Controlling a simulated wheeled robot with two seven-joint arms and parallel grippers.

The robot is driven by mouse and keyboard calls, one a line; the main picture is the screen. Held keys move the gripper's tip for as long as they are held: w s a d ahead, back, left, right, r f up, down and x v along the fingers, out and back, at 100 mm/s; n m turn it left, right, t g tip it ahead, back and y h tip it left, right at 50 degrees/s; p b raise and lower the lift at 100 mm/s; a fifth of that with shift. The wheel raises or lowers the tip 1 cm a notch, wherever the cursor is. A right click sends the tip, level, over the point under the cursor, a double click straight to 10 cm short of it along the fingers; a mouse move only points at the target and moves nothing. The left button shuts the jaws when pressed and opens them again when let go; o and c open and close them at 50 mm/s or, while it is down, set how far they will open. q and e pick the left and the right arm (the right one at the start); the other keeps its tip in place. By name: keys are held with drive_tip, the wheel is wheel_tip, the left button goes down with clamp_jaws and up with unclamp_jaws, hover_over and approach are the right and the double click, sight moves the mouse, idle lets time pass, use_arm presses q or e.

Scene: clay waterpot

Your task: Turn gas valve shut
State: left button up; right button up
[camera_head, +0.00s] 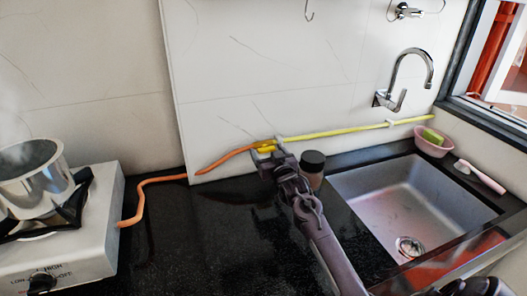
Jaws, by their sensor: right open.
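The gas valve (266,149) is a small yellow fitting low on the white wall panel, where an orange hose (228,156) meets a yellow pipe (335,131). My right gripper (275,151) reaches up from the lower right, and its open fingertips are at the valve. The fingers partly hide the valve, so I cannot tell whether they touch it or how its handle is turned. The orange hose runs left to the white gas stove (75,257). My left gripper is not in view.
A steaming metal pot (36,188) stands on the stove. A dark-lidded jar (312,168) is close to the right of my gripper. A steel sink (405,205) with a tap (410,70) is at the right. The black counter (205,235) is clear left of my arm.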

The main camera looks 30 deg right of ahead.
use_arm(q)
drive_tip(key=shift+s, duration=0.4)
use_arm(e)
drive_tip(key=shift+w+d, duration=0.2)
drive_tip(key=shift+w, duration=0.15)
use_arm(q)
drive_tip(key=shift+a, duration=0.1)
use_arm(e)
drive_tip(key=c, duration=1)
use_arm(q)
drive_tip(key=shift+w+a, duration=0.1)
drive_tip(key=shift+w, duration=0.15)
